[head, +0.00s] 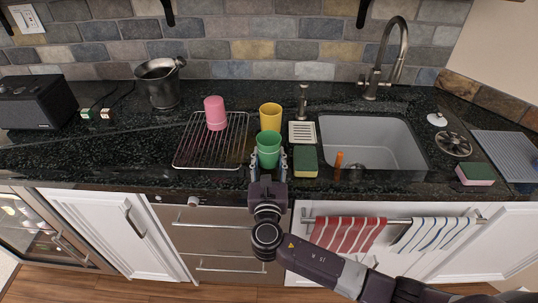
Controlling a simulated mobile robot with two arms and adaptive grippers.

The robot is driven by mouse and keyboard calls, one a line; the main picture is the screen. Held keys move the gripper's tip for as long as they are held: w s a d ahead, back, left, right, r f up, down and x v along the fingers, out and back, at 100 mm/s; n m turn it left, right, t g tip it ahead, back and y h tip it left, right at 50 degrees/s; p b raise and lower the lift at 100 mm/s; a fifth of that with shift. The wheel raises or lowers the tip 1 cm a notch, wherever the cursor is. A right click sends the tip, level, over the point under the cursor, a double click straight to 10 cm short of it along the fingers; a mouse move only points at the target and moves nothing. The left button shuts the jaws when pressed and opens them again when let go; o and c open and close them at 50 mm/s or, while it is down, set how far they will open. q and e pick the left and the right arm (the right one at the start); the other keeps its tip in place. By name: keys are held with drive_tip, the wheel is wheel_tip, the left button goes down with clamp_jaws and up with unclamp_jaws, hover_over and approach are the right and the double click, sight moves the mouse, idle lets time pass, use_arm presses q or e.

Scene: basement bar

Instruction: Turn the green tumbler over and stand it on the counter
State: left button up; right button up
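The green tumbler (268,148) is near the front of the black counter (130,160), left of the sink. It looks upright, with its open mouth facing up. My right gripper (268,164) comes from the front edge, with one finger on each side of the tumbler's lower part. The fingers are apart, close to its sides; I cannot tell whether they touch it. The tumbler's base is partly hidden by the gripper, so I cannot tell whether it rests on the counter. My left gripper is not in view.
A yellow tumbler (270,116) stands just behind the green one. A pink tumbler (215,112) is mouth-down on the wire rack (190,155) at left. A green sponge (305,162) and white dish (301,132) lie close right, before the sink (370,140).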

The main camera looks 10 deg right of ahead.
drive_tip(key=shift+f, duration=0.3)
idle(0.4)
drive_tip(key=o, duration=1.5)
drive_tip(key=v, duration=1.1)
drive_tip(key=s+r+p, duration=0.2)
drive_tip(key=s+a+r+p, duration=0.1)
drive_tip(key=s+r+p, duration=0.1)
drive_tip(key=p, duration=0.1)
drive_tip(key=s+r+p, duration=0.2)
drive_tip(key=r, duration=0.1)
drive_tip(key=shift+a+p, duration=0.25)
drive_tip(key=shift+p, duration=0.1)
